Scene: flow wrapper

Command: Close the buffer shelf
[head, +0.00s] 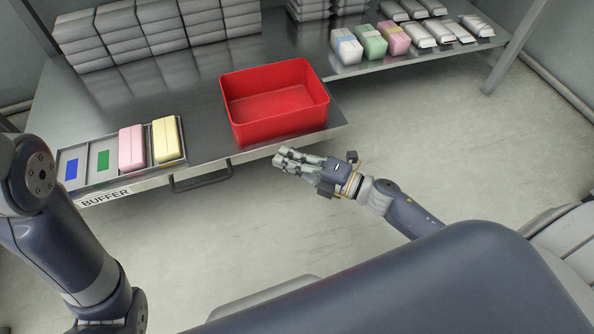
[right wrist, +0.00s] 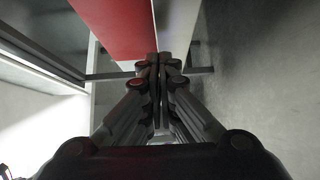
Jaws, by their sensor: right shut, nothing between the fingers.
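The buffer shelf (head: 200,105) is a grey metal surface with a white front edge, a BUFFER label (head: 106,197) and a dark bar handle (head: 201,180). Its corner at the right juts out over open floor. My right gripper (head: 279,158) is shut and empty, just in front of the shelf's front edge, right of the handle and below the red bin. In the right wrist view the closed fingers (right wrist: 159,62) point toward the shelf edge; contact cannot be told. My left arm shows at the left, but its gripper is out of view.
A red bin (head: 245,131) stands on the shelf, also seen in the right wrist view (right wrist: 112,22). A tray (head: 77,186) at the left holds a pink pack (head: 131,149) and a yellow pack (head: 166,141). Stacked grey packs (head: 155,30) stand behind. Floor to the right is clear.

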